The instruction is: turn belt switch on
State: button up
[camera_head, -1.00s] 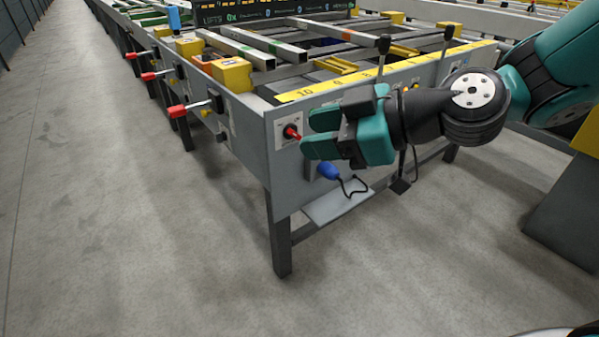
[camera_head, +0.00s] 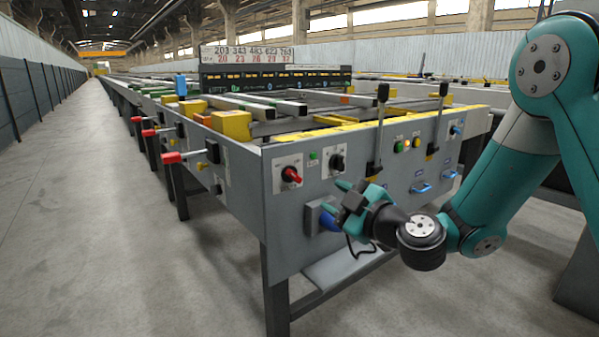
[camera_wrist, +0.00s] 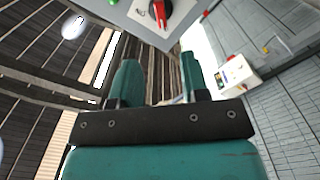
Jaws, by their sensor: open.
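A rotary switch with a red handle (camera_head: 292,175) sits on a white plate at the left of the table's grey front panel. Its handle is tilted, running down to the right. The red handle (camera_wrist: 157,11) also shows at the top of the wrist view, partly cut off. A second rotary switch with a black knob (camera_head: 337,162) is to its right. I cannot read which one is labelled for the belt. My gripper (camera_head: 337,199) is open and empty, in front of the panel, right of and below the red handle and apart from it. Both fingers (camera_wrist: 160,72) show in the wrist view.
A green button (camera_head: 313,155) lies between the switches. A blue plug (camera_head: 328,217) with a black cable is just behind my gripper. Two black levers (camera_head: 379,125) stand to the right. Red-ended handles (camera_head: 172,157) stick out on the left side. The left aisle floor is clear.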

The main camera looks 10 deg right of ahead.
aim_at(297, 178)
jog(key=p+x, duration=0.5)
jog(key=x, duration=0.7)
jog(key=shift+w+a, duration=0.1)
jog(key=shift+a, duration=0.05)
jog(key=shift+c, duration=0.2)
grip_shut()
